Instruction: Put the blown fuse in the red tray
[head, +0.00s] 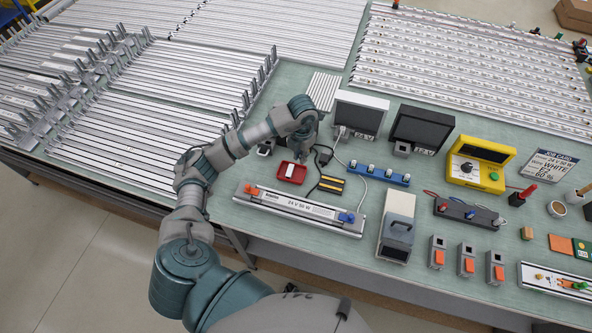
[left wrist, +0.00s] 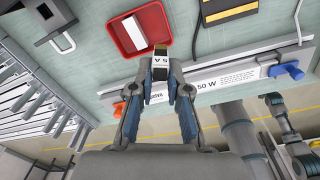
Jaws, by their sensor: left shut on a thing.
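The red tray (head: 280,176) lies on the green bench, and a white block shows inside it. The tray also shows at the top of the left wrist view (left wrist: 124,40). My left gripper (head: 303,155) is over the bench just beside the tray. In the left wrist view my left gripper (left wrist: 160,80) is shut on a small fuse (left wrist: 160,65) marked "5 A", with a dark and brass-coloured end. The fuse appears at the tray's near edge; I cannot tell its height above it. In the head view the gripper hides the fuse.
A long 24 V 50 W light bar (head: 300,208) lies in front of the tray. A black case with yellow strips (head: 331,184) and a blue fuse strip (head: 379,174) are to the right. White (head: 358,114) and black (head: 420,130) power boxes stand behind. Metal rails fill the left.

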